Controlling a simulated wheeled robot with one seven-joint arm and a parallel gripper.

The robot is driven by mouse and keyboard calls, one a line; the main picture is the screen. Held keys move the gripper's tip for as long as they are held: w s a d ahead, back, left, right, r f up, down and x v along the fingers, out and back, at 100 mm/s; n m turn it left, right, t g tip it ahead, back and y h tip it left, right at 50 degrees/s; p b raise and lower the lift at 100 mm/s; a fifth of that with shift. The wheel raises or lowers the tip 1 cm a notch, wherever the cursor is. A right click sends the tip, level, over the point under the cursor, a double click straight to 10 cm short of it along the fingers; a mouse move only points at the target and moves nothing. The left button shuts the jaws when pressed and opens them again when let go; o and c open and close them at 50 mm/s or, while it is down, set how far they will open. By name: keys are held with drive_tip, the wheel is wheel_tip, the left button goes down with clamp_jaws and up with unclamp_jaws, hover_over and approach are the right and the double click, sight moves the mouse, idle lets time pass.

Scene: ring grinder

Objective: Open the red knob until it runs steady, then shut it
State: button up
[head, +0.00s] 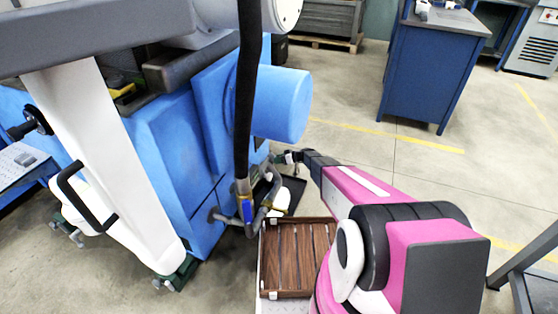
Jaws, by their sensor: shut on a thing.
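My pink and black arm reaches from the lower right toward the blue grinder (165,150). My gripper (290,157) is at its far end, beside the grinder's lower right side, under the blue cylinder. The gripper is shut on a small part there, where the red knob would sit. The knob is mostly hidden by the fingers, and its colour and turn cannot be made out. No flow can be seen from here.
A black hose (246,90) hangs down to a pipe with a blue-handled valve (247,208). A wooden slatted crate (288,290) stands below my arm. A blue cabinet (425,70) is at the back right. The floor between is clear.

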drive_tip(key=m+g, duration=0.1)
drive_tip(key=m+g+y, duration=0.1)
drive_tip(key=m, duration=0.1)
drive_tip(key=shift+w+f+m, duration=0.15)
drive_tip(key=shift+m, duration=0.15)
drive_tip(key=m+g+y, duration=0.1)
drive_tip(key=m+y, duration=0.1)
drive_tip(key=m, duration=0.1)
drive_tip(key=shift+d+m, duration=0.1)
drive_tip(key=shift+m, duration=0.2)
drive_tip(key=m, duration=0.2)
drive_tip(key=m+y, duration=0.1)
drive_tip(key=shift+f+m+g+y, duration=0.15)
drive_tip(key=shift+m+g+y, duration=0.15)
drive_tip(key=shift+m, duration=0.1)
drive_tip(key=m+y, duration=0.1)
drive_tip(key=m, duration=0.3)
drive_tip(key=shift+m+y, duration=0.4)
drive_tip(key=shift+m, duration=0.3)
drive_tip(key=o, duration=0.9)
drive_tip(key=d, duration=0.3)
drive_tip(key=d+f, duration=0.1)
drive_tip(key=d, duration=0.3)
drive_tip(key=d+f, duration=0.1)
drive_tip(key=d, duration=0.2)
drive_tip(key=shift+s+d, duration=0.25)
drive_tip(key=shift+d, duration=0.05)
